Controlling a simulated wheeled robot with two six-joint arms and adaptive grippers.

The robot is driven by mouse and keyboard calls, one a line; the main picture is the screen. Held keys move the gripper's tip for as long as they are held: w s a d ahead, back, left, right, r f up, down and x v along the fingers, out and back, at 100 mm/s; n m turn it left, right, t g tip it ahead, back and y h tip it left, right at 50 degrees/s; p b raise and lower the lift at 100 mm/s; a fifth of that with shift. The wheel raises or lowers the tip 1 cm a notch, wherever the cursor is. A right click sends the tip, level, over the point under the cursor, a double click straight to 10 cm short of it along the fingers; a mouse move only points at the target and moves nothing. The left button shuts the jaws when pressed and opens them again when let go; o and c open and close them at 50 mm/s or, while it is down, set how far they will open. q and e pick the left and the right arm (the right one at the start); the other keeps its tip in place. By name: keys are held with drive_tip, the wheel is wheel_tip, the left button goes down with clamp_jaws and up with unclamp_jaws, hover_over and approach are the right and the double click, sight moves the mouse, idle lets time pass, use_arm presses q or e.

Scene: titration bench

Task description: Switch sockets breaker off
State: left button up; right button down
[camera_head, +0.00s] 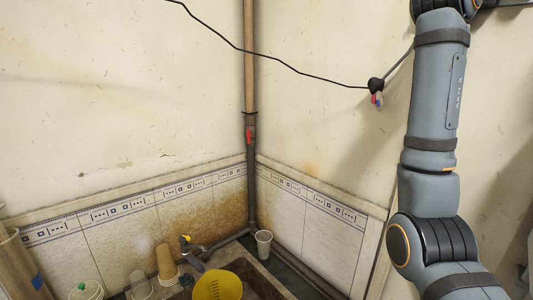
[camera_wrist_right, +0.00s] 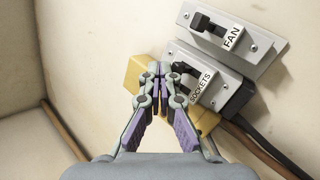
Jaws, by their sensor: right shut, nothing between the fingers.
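The sockets breaker (camera_wrist_right: 215,94) is a grey plate on the wall with a black toggle and a white SOCKETS label, seen in the right wrist view. Its black toggle (camera_wrist_right: 184,69) is just right of my fingertips. My right gripper (camera_wrist_right: 160,73) is shut and empty, its tips close beside the toggle. I cannot tell whether they touch it, or which position the toggle is in. In the head view my right arm shows at the right, but its gripper is out of frame. My left gripper is not in view.
The fan breaker (camera_wrist_right: 253,46), with its own black toggle, sits directly above the sockets breaker. A yellow box (camera_wrist_right: 133,72) is behind my fingers. A dark cable (camera_wrist_right: 270,158) and a brown pipe (camera_wrist_right: 63,130) run below. The head view shows a sink corner with a yellow container (camera_head: 218,286).

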drive_tip(key=shift+w+f, duration=0.1)
drive_tip(key=shift+f, duration=0.05)
drive_tip(key=s+a+b, duration=0.2)
drive_tip(key=s+a, duration=0.2)
drive_tip(key=shift+a+f+b, duration=0.1)
drive_tip(key=shift+a+b, duration=0.1)
drive_tip(key=shift+b, duration=0.15)
idle(0.4)
drive_tip(key=shift+w+d, duration=0.1)
